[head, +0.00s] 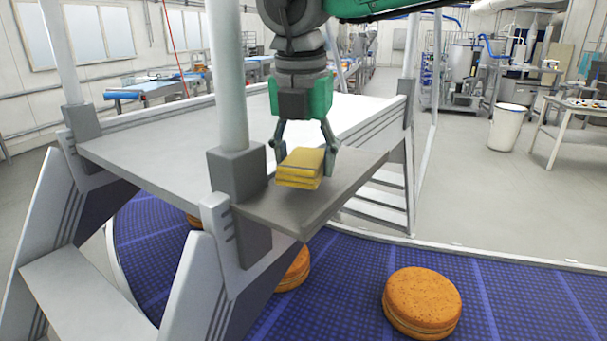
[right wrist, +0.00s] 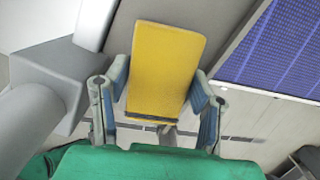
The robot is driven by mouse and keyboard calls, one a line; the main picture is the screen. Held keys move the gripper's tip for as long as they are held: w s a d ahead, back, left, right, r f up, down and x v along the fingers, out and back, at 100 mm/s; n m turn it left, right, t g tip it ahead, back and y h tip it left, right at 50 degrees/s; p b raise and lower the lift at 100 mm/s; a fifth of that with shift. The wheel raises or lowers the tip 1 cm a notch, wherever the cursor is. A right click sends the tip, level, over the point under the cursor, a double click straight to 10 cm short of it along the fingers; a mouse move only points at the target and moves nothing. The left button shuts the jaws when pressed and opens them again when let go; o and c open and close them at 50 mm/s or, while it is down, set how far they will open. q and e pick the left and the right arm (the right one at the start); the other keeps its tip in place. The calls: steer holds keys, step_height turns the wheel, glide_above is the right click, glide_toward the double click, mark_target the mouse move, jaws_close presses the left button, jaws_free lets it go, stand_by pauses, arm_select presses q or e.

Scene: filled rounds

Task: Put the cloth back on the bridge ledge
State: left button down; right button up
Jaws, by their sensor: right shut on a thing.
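The folded yellow cloth (head: 301,169) is between the fingers of my right gripper (head: 304,154), which comes down from above and is shut on it. In the right wrist view the cloth (right wrist: 165,70) lies flat between the two fingers (right wrist: 158,112). The grey bridge ledge (head: 310,213) is directly below the cloth, beside the post. The cloth is on the ledge or very close above it; I cannot tell whether they touch. My left gripper is not in view.
A grey post (head: 233,90) with a block base stands just left of the cloth. Below the bridge, a blue conveyor belt (head: 520,290) carries orange-brown filled rounds (head: 421,302); another round (head: 293,270) is partly under the ledge. The bridge's wide deck (head: 160,165) behind the post is bare.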

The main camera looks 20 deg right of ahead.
mark_target(290, 161)
steer(key=shift+a+f, duration=0.25)
steer(key=shift+f, duration=1)
steer(key=shift+s+a+f, duration=0.1)
steer(key=shift+a, duration=0.25)
steer(key=shift+s+a, duration=0.15)
steer(key=shift+a, duration=0.55)
steer(key=o, duration=0.9)
steer(key=shift+o, duration=1)
steer(key=shift+d+f, duration=0.1)
steer(key=shift+d, duration=1.05)
steer(key=shift+a, duration=0.65)
steer(key=shift+a+r, duration=0.35)
steer(key=shift+r, duration=0.05)
steer(key=r, duration=0.7)
steer(key=s+r, duration=0.1)
steer(key=r, duration=0.2)
steer(key=shift+s+d+r+b, duration=0.1)
steer(key=shift+d+r+b, duration=0.05)
steer(key=shift+d+b, duration=0.15)
steer(key=shift+a+r, duration=0.4)
steer(key=shift+r, duration=0.1)
steer(key=shift+a+r, duration=0.1)
steer(key=shift+a, duration=0.25)
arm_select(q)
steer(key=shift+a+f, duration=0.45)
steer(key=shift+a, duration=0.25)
arm_select(e)
steer(key=shift+d, duration=0.1)
